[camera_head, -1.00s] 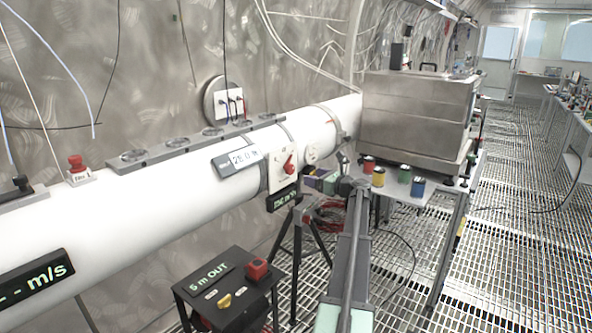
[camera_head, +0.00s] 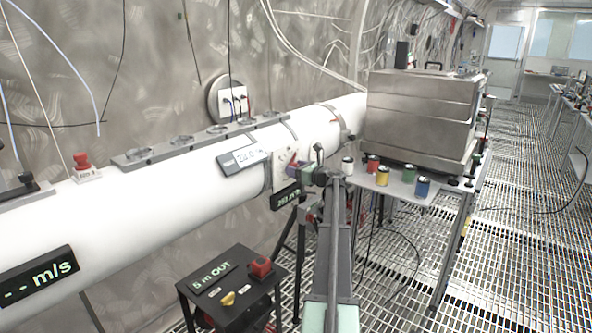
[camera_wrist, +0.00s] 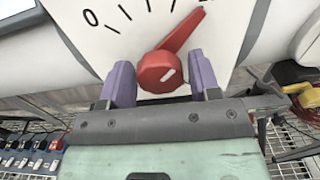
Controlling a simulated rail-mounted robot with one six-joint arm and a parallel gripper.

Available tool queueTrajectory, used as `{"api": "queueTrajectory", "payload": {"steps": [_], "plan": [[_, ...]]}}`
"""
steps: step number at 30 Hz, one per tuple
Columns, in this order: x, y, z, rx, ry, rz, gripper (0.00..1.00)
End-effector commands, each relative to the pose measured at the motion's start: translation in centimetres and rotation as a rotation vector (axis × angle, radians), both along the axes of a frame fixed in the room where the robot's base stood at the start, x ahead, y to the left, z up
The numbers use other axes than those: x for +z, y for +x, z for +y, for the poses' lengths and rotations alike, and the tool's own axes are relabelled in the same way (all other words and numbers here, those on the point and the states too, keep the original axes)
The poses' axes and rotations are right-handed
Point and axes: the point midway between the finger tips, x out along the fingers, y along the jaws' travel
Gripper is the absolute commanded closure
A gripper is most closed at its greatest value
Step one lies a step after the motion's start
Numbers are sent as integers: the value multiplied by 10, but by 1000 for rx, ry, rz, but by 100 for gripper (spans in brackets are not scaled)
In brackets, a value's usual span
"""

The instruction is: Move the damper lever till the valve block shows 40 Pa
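The damper lever (camera_wrist: 178,50) is a red pointer on a round red hub, mounted on a white dial plate (camera_wrist: 120,38) on the duct. It tilts to the upper right, past several scale ticks that start at 0. My gripper (camera_wrist: 161,88) is open, with one purple finger on each side of the hub; I cannot tell whether they touch it. In the head view my gripper (camera_head: 298,170) is at the dial and largely covers the lever. The grey valve block (camera_head: 242,157) on the duct has a display that seems to read about 28 Pa, but its digits are blurred.
The white duct (camera_head: 150,205) runs along the wall to a steel box (camera_head: 418,112). Coloured jars stand on the table (camera_head: 403,190) at right. A black stand (camera_head: 232,285) with a red button is below.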

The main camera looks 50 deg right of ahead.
Motion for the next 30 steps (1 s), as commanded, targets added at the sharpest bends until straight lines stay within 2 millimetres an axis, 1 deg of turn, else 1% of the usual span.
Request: {"api": "queueTrajectory", "payload": {"steps": [1,6,7,14,20,26,30], "plan": [[0,0,0,0,0,0,51],[0,0,0,0,0,0,77],[0,0,0,0,0,0,79],[0,0,0,0,-18,0,78],[0,0,0,0,-91,1,78],[0,-1,0,0,-229,3,78],[0,-1,0,0,-352,5,78]]}}
